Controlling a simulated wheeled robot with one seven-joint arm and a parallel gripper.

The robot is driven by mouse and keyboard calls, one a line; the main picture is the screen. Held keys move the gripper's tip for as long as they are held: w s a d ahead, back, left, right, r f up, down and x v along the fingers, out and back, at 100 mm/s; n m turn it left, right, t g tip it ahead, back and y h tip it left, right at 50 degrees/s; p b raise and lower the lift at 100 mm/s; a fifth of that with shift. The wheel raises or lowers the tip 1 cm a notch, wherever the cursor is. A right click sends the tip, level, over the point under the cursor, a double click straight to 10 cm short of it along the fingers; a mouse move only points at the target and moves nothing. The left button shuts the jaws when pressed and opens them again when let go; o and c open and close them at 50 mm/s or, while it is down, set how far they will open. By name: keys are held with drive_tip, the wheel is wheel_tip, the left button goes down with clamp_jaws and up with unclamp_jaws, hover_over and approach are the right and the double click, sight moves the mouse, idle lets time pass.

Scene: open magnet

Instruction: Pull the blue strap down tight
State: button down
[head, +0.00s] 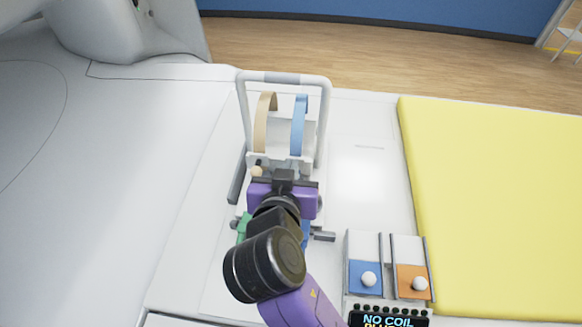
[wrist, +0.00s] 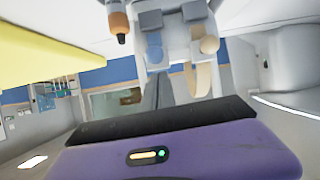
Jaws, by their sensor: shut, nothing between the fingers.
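The blue strap (head: 299,126) arches upright on a white frame (head: 323,120), to the right of a tan strap (head: 262,125), in the head view. In the wrist view the blue strap (wrist: 154,48) is small and partly cut by pale parts around it, with the tan strap (wrist: 203,78) beside it. My gripper (head: 284,175) is shut and empty, just in front of the frame and below the straps in the picture. It looks apart from the blue strap. My wrist and gripper hide the lower front of the frame.
A yellow mat (head: 490,200) covers the right of the white table. White surface left of the frame is clear.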

drive_tip(key=shift+s+f, duration=0.1)
drive_tip(key=shift+f, duration=0.3)
drive_tip(key=shift+f+b, duration=1.4)
drive_tip(key=shift+f, duration=0.75)
